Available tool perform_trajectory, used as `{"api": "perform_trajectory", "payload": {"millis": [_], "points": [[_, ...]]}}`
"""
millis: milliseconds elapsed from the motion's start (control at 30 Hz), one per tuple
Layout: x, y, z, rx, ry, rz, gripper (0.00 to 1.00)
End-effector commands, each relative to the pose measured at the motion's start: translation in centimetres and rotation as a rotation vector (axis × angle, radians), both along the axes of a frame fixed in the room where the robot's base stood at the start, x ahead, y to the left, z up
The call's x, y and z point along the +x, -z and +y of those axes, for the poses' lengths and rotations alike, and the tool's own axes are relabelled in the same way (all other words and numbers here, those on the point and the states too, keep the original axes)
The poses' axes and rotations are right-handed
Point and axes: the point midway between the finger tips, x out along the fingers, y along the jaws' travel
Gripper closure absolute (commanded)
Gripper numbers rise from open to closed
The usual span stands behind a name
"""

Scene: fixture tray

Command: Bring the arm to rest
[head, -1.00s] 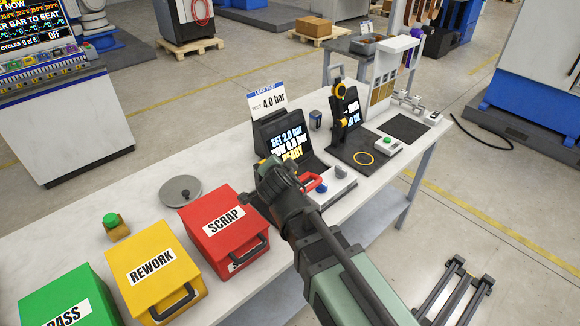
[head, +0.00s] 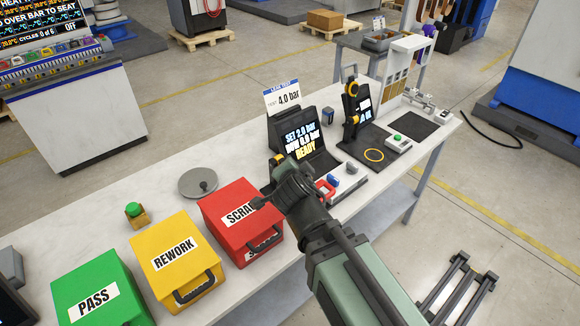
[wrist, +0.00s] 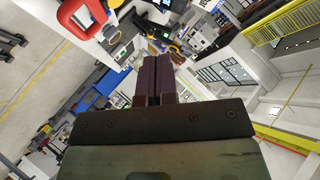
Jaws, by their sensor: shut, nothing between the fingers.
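My gripper (head: 268,181) is in the head view in front of the leak test station, above the workbench edge and partly over the red SCRAP box (head: 237,228). In the wrist view its two fingers (wrist: 154,80) are together, with nothing between them. The arm reaches in from the lower right, and the fingers point to the left in the head view. I cannot tell whether the gripper touches the box; it appears to be above it.
A yellow REWORK box (head: 172,243) and a green PASS box (head: 100,280) stand left of it. The leak test screen (head: 303,139) reads READY. A round grey lid (head: 198,183) and a green button (head: 134,210) lie on the workbench (head: 95,213).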

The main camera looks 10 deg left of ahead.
Motion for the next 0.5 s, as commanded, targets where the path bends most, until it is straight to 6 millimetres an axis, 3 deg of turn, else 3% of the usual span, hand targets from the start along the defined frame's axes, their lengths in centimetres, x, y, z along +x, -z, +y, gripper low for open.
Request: {"api": "perform_trajectory", "payload": {"millis": [333, 500], "points": [[0.1, 0.1, 0.0, -0.024, -0.012, -0.001, 1.0], [-1.4, 2.3, -1.4, -0.345, -0.132, 0.138, 1.0]]}}
